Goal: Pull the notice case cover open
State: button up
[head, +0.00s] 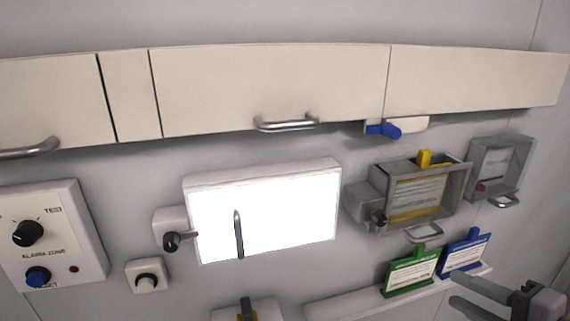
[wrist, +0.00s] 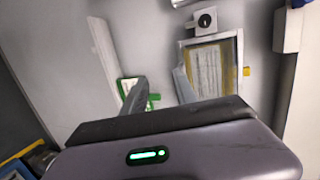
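A grey notice case (head: 463,190) with a printed sheet and yellow inside is on the wall at the right of the head view. A metal handle (head: 424,235) shows at its lower edge, and a black knob sits at its left. The case also shows in the wrist view (wrist: 238,52), just beyond the right finger. I cannot tell whether its cover is shut. My gripper (head: 458,289) is open and empty at the lower right, below the cases; both fingers show in the wrist view (wrist: 159,90).
A green card (head: 410,274) and a blue card (head: 465,252) stand on a white ledge (head: 345,303) close to my gripper. A bright white panel (head: 285,215) is left of the case. Cream cupboards (head: 270,90) with handles run above.

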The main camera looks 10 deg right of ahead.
aim_at(429, 236)
jog(key=s+d+r+m+t+h, duration=0.2)
jog(key=s+d+r, duration=0.1)
jog(key=d+r, duration=0.15)
jog(key=shift+n, duration=0.3)
jog(key=p+x, duration=0.1)
jog(key=x, duration=0.4)
jog(key=f+p+x, duration=0.1)
jog(key=x, duration=0.5)
jog(key=p+x, duration=0.1)
jog(key=x, duration=0.5)
jog(key=shift+a+f, duration=0.1)
jog(key=shift+f, duration=0.2)
jog(key=shift+w+f+p, duration=0.15)
jog(key=shift+w+p, duration=0.15)
jog(key=shift+w, duration=0.1)
grip_shut()
